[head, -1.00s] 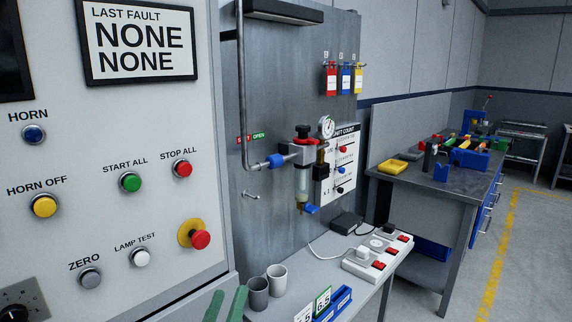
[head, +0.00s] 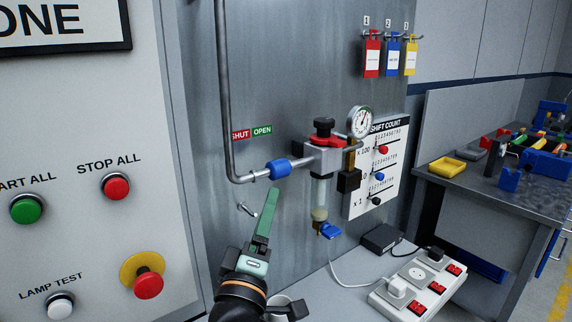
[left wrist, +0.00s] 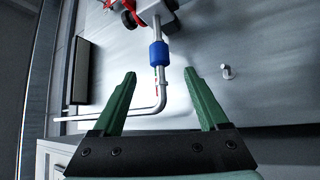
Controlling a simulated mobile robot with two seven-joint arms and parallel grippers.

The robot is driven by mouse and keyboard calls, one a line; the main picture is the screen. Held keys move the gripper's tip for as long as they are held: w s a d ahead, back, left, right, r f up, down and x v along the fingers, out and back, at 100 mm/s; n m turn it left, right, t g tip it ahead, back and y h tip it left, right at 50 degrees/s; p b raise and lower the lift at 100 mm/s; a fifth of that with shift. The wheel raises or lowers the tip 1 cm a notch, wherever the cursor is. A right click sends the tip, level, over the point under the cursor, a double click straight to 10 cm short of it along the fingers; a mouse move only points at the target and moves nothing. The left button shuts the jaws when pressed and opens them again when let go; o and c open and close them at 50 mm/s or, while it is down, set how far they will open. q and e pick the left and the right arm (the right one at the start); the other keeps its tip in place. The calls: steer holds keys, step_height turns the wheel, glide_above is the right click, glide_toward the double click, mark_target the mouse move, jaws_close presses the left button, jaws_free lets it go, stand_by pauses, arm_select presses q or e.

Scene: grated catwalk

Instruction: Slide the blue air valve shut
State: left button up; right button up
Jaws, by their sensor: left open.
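The blue air valve is a blue sleeve (head: 278,168) on a thin horizontal pipe, between the pipe's bend and the grey regulator (head: 325,155). Above the pipe a sign reads red SHUT (head: 240,133) at left and green OPEN (head: 262,131) at right; the sleeve sits below and right of OPEN. My left gripper (head: 271,192), with green fingers, points up just below the sleeve, apart from it. In the left wrist view its fingers (left wrist: 160,73) are spread and empty, with the blue sleeve (left wrist: 159,54) beyond the gap between the tips. My right gripper is out of view.
A small hook (head: 246,209) sticks out of the panel left of my gripper. The button cabinet (head: 100,225) stands at left. A pressure gauge (head: 361,122) and a blue drain tap (head: 330,231) are at right. A power strip (head: 415,285) lies on the bench below.

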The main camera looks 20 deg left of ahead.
mark_target(276, 178)
arm_select(q)
steer(key=x, duration=1.1)
steer(key=shift+w+a+r+p, duration=0.1)
steer(key=shift+w+r+p, duration=0.1)
steer(key=shift+w+p, duration=0.15)
jaws_close()
